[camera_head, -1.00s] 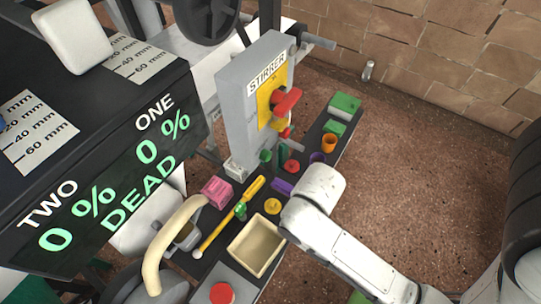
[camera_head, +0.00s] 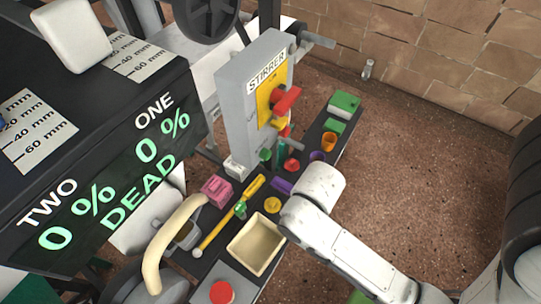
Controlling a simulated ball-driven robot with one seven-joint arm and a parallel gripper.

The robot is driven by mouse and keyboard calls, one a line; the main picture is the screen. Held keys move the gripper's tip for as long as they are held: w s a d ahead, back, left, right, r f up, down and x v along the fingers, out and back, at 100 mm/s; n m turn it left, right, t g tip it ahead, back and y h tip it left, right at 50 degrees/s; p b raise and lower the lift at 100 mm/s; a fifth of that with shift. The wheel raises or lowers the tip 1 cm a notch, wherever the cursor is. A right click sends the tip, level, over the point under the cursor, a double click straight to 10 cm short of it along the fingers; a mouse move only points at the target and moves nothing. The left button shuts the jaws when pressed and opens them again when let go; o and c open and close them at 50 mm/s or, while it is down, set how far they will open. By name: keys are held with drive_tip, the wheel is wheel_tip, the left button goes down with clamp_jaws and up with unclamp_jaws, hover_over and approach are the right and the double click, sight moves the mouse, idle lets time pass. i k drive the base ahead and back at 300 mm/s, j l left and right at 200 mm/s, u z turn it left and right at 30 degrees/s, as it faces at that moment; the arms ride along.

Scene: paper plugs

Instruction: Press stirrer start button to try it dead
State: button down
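The grey stirrer box (camera_head: 249,113) stands upright at the back of a dark bench, labelled "STIRRER". Its yellow plate carries a red switch handle (camera_head: 286,100). A small green round piece (camera_head: 265,154), possibly the start button, shows low beside the box. A red round piece (camera_head: 292,165) lies to its right; I cannot tell whether it is a button. The display (camera_head: 115,185) reads ONE 0 %, TWO 0 % and DEAD. My white arm reaches in from the lower right, its wrist over the bench's right edge. My gripper's fingers are hidden behind the wrist.
An open beige tray (camera_head: 256,244), a yellow rod (camera_head: 228,213), a pink block (camera_head: 216,190) and a red button (camera_head: 222,292) are on the near bench. Orange cup (camera_head: 329,141) and green blocks (camera_head: 344,104) sit at the far end.

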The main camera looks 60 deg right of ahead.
sight(265, 154)
drive_tip(key=j+z, duration=0.15)
drive_tip(key=j, duration=0.25)
drive_tip(key=k+j+z, duration=0.2)
drive_tip(key=j, duration=0.15)
drive_tip(key=k+j+z, duration=0.15)
drive_tip(key=j, duration=0.2)
drive_tip(key=j+z, duration=0.15)
drive_tip(key=j, duration=0.25)
drive_tip(key=k, duration=0.05)
